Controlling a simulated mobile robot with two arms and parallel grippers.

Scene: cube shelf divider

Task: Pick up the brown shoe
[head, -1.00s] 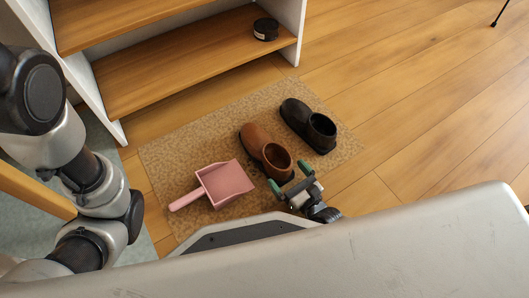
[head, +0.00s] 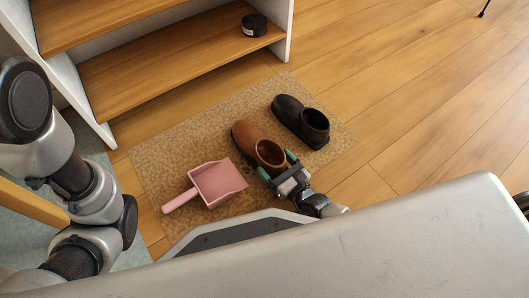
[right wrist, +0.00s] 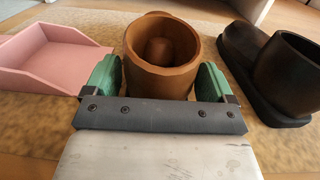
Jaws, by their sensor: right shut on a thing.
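The brown shoe (head: 247,141) stands upright on the mat, its toe pointing to the upper left and its opening toward me. My right gripper (head: 278,167) is at the heel end, with one green finger on each side of the ankle part. In the right wrist view the brown shoe (right wrist: 163,55) sits between the two green fingers of my right gripper (right wrist: 160,80), which is shut on it. My left arm shows at the left of the head view, but its gripper is out of view.
A black shoe (head: 300,119) stands to the right of the brown one. A pink dustpan (head: 217,184) lies to its left. The mat (head: 160,150) lies before a wooden shelf (head: 150,75) holding a black tin (head: 254,25).

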